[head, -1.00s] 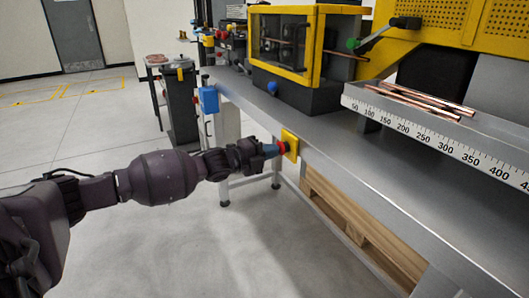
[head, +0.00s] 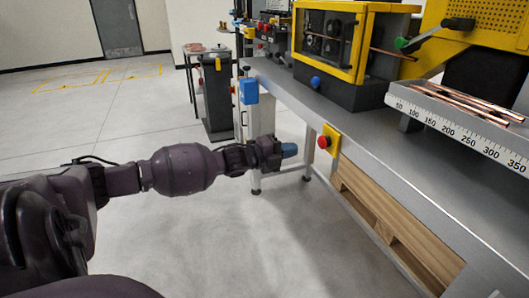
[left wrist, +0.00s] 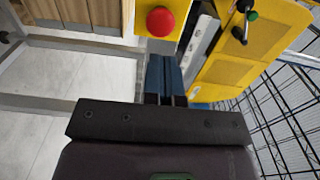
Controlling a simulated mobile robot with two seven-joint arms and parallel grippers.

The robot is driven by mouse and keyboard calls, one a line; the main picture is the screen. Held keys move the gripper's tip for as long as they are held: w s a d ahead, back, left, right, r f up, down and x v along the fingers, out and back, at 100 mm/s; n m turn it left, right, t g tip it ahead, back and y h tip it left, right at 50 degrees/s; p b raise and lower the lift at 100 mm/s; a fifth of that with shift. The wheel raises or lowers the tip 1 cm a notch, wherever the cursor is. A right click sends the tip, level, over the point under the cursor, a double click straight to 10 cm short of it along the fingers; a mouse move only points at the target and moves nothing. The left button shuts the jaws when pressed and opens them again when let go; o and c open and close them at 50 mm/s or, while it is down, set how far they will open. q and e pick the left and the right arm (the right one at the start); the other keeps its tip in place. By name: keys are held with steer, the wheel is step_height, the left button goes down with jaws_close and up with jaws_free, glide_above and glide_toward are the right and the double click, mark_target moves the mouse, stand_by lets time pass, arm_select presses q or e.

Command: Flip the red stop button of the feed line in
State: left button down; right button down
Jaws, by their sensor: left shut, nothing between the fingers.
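The red stop button (head: 323,142) sits on a yellow plate (head: 333,135) on the front edge of the grey bench. In the left wrist view the red button (left wrist: 161,21) shows at the top, on its yellow plate (left wrist: 146,33), just beyond and left of the fingertips. My left gripper (head: 290,150) has blue fingers and is shut and empty. It is left of the button in the head view, with a visible gap between them. The blue fingers also show in the left wrist view (left wrist: 164,75). My right gripper is not in view.
The grey bench (head: 390,150) carries a yellow-framed machine (head: 328,40) and a ruled tray (head: 455,128) with copper tubes (head: 465,100). A blue box (head: 249,91) hangs at the bench's far end. Wooden slats (head: 390,215) are below.

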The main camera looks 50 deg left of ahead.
arm_select(q)
steer(key=p+v, duration=0.1)
steer(key=v, duration=0.5)
steer(key=shift+s, duration=0.25)
steer(key=shift+a, duration=0.1)
stand_by(0.3)
